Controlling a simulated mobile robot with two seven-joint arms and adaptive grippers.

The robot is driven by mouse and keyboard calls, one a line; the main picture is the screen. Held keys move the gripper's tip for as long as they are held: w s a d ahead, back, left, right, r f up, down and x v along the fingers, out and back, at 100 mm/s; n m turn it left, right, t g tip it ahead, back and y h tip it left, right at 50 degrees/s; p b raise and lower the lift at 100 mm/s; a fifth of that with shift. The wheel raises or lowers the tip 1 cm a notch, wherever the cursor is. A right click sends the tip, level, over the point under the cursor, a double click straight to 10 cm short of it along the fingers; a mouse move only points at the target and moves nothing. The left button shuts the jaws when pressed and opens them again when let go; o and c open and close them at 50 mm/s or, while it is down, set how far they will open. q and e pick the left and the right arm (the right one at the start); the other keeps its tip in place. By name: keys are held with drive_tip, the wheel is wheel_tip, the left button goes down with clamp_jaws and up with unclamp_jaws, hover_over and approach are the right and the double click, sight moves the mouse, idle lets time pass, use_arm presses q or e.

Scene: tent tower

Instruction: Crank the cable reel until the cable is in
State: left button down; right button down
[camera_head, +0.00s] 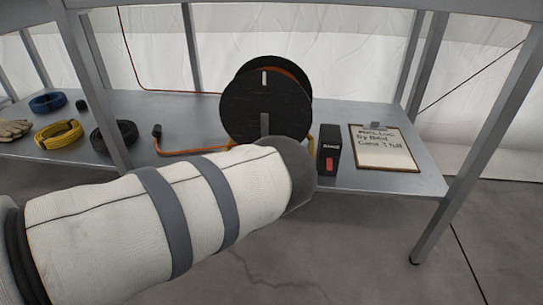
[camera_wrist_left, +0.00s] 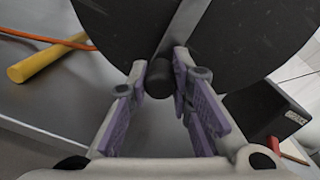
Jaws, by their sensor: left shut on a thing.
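The cable reel (camera_head: 262,98) stands on the grey shelf, a black disc with orange cable at its rim. A short orange cable (camera_head: 190,151) runs out to its left and ends in a dark plug (camera_head: 157,131). In the left wrist view the reel's black face (camera_wrist_left: 255,40) fills the top, with a grey crank arm ending in a dark round knob (camera_wrist_left: 160,78). My left gripper (camera_wrist_left: 168,82) has its purple-padded fingers on either side of this knob, shut on it. In the head view my left arm hides the gripper and the reel's lower part. My right gripper is not in view.
A black box with a red switch (camera_head: 328,157) and a clipboard (camera_head: 384,148) stand right of the reel. Coiled cables, blue (camera_head: 48,103), yellow (camera_head: 59,135) and black (camera_head: 114,137), and gloves (camera_head: 14,129) lie at the left. Metal posts frame the shelf.

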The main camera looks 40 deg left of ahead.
use_arm(q)
drive_tip(key=shift+s+a+f+m, duration=0.1)
drive_tip(key=shift+s+a+m, duration=0.3)
drive_tip(key=shift+m, duration=0.1)
drive_tip(key=shift+s+a, duration=0.25)
drive_tip(key=shift+a, duration=0.15)
drive_tip(key=shift+r, duration=0.2)
drive_tip(key=c, duration=1.4)
unclamp_jaws()
drive_tip(key=shift+d, duration=0.1)
drive_tip(key=v, duration=1.1)
drive_tip(key=shift+s+d, duration=0.2)
drive_tip(key=shift+s, duration=0.2)
